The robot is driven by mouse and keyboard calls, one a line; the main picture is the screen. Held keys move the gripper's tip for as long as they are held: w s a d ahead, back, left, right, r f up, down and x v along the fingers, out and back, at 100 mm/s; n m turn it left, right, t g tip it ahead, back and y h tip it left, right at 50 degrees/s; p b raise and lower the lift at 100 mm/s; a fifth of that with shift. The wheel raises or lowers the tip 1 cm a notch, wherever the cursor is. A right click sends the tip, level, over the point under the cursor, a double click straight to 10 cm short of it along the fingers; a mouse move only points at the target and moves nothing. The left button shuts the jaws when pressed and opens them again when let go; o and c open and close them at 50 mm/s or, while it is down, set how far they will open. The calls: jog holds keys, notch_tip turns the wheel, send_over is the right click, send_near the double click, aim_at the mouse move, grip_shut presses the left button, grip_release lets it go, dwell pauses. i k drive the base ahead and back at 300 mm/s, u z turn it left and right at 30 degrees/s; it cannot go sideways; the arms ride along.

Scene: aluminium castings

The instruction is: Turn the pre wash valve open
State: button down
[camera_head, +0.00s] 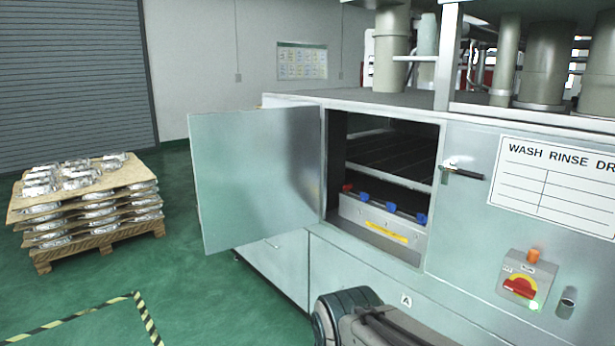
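A grey valve panel (375,222) sits low inside the open cabinet of the wash machine. A row of small handles stands along its top: a red one (347,188) at the left end, and blue ones at the left-middle (364,197), the middle (390,207) and the right end (421,218). A yellow label (386,232) is on the panel's front, too small to read, so I cannot tell which valve is the pre wash one. Only a grey and black part of my arm shows at the bottom middle, in front of the machine. My gripper is out of view.
The cabinet door (258,175) stands swung open to the left. A red and yellow rotary switch (520,286) and a sign (555,185) are on the machine's right front. A pallet of castings (100,236) stands at the left. Green floor between is clear.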

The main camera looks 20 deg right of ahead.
aim_at(346, 187)
jog(key=z, duration=0.4)
jog(key=i, duration=2.05)
jog(key=z, duration=0.6)
